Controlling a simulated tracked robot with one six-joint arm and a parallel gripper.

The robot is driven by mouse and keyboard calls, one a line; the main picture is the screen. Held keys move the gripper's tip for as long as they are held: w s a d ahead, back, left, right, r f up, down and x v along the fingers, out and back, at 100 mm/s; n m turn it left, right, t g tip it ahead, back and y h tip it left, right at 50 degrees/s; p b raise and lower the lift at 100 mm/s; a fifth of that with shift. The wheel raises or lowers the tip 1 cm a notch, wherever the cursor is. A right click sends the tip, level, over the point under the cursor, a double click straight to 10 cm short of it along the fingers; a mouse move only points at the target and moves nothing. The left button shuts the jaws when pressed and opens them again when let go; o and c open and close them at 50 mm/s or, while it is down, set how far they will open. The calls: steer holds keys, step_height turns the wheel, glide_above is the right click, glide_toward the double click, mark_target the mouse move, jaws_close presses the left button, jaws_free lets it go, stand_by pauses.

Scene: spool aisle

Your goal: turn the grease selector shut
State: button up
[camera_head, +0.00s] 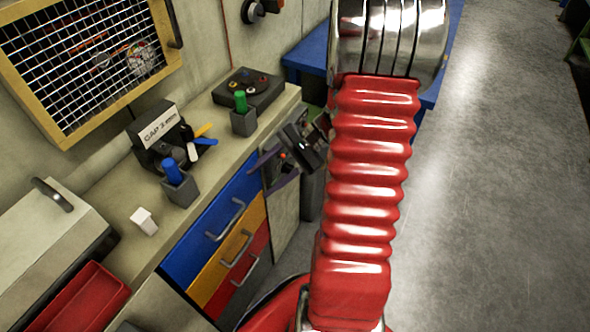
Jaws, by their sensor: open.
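No part in view is clearly marked as the grease selector. My gripper (273,171) shows beside the bench front, left of my red ribbed arm. Its two purple-edged fingers are apart, with nothing visible between them. The arm partly hides its wrist. The gripper is well below the wall knob and apart from it.
A black box with coloured knobs (248,87) stands on the bench (112,193). Nearby are a green-topped holder (243,120), a blue-topped holder (179,187) and a "GAP 3 mm" block (160,138). Coloured drawers (212,228) face clear floor (480,200) at the right.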

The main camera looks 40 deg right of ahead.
mark_target(288, 169)
steer(key=s+d+f+m+t+h, duration=0.2)
steer(key=d+f+m+t, duration=0.4)
steer(key=d, duration=0.4)
steer(key=s+d+f+m+t+h, duration=0.2)
steer(key=s+d+f+m+t, duration=0.2)
steer(key=d+f+m+t, duration=0.3)
steer(key=d+f+m, duration=0.2)
steer(key=d+f, duration=0.2)
steer(key=shift+s+d+f+h, duration=0.2)
steer(key=shift+s+h, duration=0.05)
steer(key=shift+h, duration=0.05)
steer(key=shift+w, duration=0.1)
steer(key=x, duration=1.3)
steer(key=shift+w+a, duration=0.2)
steer(key=shift+w, duration=0.1)
steer(key=shift+r, duration=0.15)
steer(key=shift+c, duration=0.4)
steer(key=c, duration=1)
